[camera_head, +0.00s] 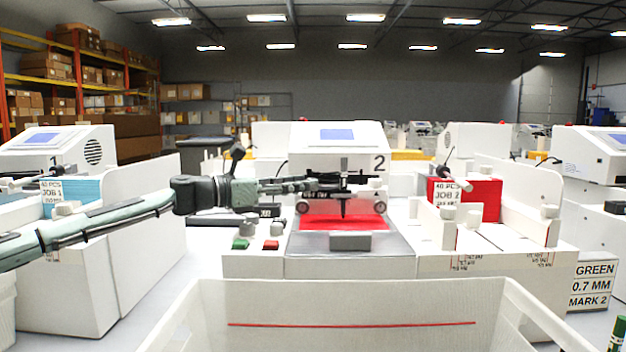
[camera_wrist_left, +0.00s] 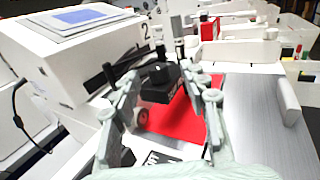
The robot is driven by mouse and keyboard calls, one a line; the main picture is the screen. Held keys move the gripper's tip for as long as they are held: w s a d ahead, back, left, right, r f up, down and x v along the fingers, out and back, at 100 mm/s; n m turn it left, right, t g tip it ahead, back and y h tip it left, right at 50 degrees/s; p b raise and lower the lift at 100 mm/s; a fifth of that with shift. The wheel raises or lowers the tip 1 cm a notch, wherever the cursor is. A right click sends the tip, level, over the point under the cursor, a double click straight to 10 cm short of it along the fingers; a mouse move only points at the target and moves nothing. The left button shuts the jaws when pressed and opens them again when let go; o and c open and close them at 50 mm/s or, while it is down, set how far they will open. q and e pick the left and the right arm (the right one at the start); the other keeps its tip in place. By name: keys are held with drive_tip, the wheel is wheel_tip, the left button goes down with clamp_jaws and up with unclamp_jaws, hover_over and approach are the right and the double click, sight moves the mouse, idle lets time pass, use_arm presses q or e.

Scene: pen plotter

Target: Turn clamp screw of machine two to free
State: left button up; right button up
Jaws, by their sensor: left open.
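Machine two (camera_head: 300,140), a white pen plotter marked 2, stands in the middle of the head view; its housing also shows in the left wrist view (camera_wrist_left: 85,50). Its dark pen carriage (camera_head: 343,190) hangs over a red sheet (camera_head: 360,222). My left gripper (camera_head: 312,185) reaches in from the left to the carriage. In the left wrist view its fingers (camera_wrist_left: 163,82) are apart, one each side of the black carriage part; contact cannot be told. My right gripper is not in view.
A white bin (camera_head: 350,300) stands in front. Green (camera_head: 240,244) and red (camera_head: 271,245) buttons sit at the machine's front left. A white tray with red sheets marked JOB 2 (camera_head: 480,198) is to the right. Machine one (camera_head: 60,150) stands at the left.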

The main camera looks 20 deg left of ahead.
use_arm(q)
drive_tip(key=shift+x, duration=1.75)
drive_tip(key=shift+w+a, duration=0.1)
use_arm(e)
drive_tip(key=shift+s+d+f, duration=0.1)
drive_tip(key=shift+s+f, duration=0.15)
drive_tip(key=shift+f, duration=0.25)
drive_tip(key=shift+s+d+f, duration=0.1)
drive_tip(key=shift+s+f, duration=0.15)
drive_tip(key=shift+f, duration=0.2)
use_arm(q)
drive_tip(key=shift+c, duration=0.2)
clamp_jaws()
